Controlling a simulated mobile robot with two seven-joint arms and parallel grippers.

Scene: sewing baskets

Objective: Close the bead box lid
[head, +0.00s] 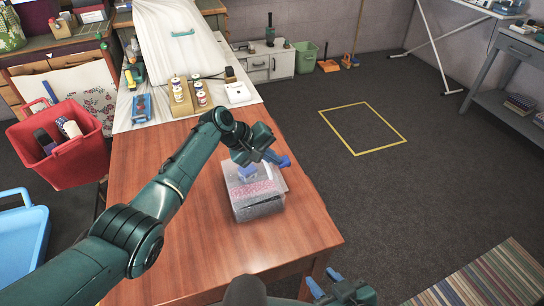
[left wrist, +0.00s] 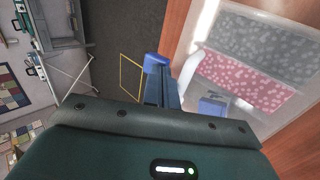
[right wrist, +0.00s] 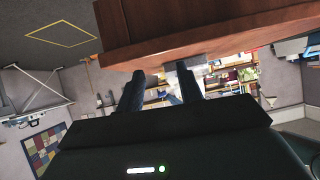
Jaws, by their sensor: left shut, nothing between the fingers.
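The bead box (head: 258,211) is a clear, frosted box on the wooden table, with pink beads showing inside. It also shows in the left wrist view (left wrist: 245,82), with pink and grey contents and a small blue part (left wrist: 212,106). I cannot tell for sure how far its lid is open; my left gripper covers its far side. My left gripper (head: 283,160) is shut and empty, above the box's far right edge. It shows in the left wrist view beside the box. My right gripper (head: 324,281) is open and empty, off the table's near right corner.
The wooden table (head: 155,160) is clear left of the box. Spools in a tan rack (head: 181,101) and a blue item (head: 141,108) stand at its far end. A red basket (head: 62,160) is at the left. Open floor lies right.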

